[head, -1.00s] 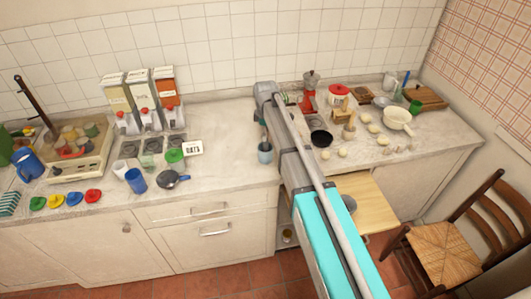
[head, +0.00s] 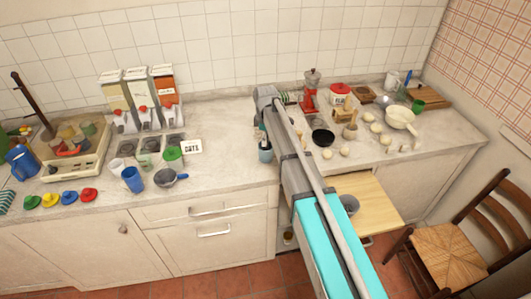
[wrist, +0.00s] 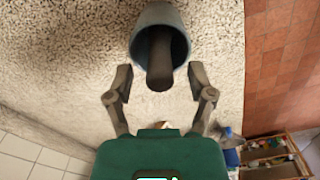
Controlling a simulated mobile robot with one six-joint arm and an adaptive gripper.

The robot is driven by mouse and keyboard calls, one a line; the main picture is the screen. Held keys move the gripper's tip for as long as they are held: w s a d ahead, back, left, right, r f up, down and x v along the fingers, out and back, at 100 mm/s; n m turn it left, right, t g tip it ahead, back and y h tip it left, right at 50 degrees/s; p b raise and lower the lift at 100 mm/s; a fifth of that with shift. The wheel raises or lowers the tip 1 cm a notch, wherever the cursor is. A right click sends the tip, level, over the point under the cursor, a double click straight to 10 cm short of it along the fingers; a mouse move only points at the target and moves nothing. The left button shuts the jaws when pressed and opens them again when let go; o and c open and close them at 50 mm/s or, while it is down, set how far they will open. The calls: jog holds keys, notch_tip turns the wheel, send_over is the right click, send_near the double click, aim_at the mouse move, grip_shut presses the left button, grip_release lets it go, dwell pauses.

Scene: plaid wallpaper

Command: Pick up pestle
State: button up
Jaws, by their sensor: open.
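A dark, rounded stick that looks like the pestle (wrist: 159,62) stands in a blue-grey cup (wrist: 181,20) in the wrist view. Its free end points toward my gripper. The cup (head: 265,155) also shows on the counter in the head view, at the left side of my arm. My gripper (wrist: 159,83) is open and empty. Its two fingers are spread to either side of the pestle's line, close to its near end and apart from it. In the head view my arm hides most of the gripper, and the pestle is hard to make out.
A small pan (head: 166,180), a blue cup (head: 133,180) and the OATS card (head: 191,147) lie left of my arm. A black bowl (head: 322,137), a red coffee grinder (head: 310,97) and several pale round pieces are on the right. A wooden board (head: 372,205) juts out below the counter.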

jog(key=shift+f+b, duration=0.5)
jog(key=shift+f, duration=0.3)
grip_shut()
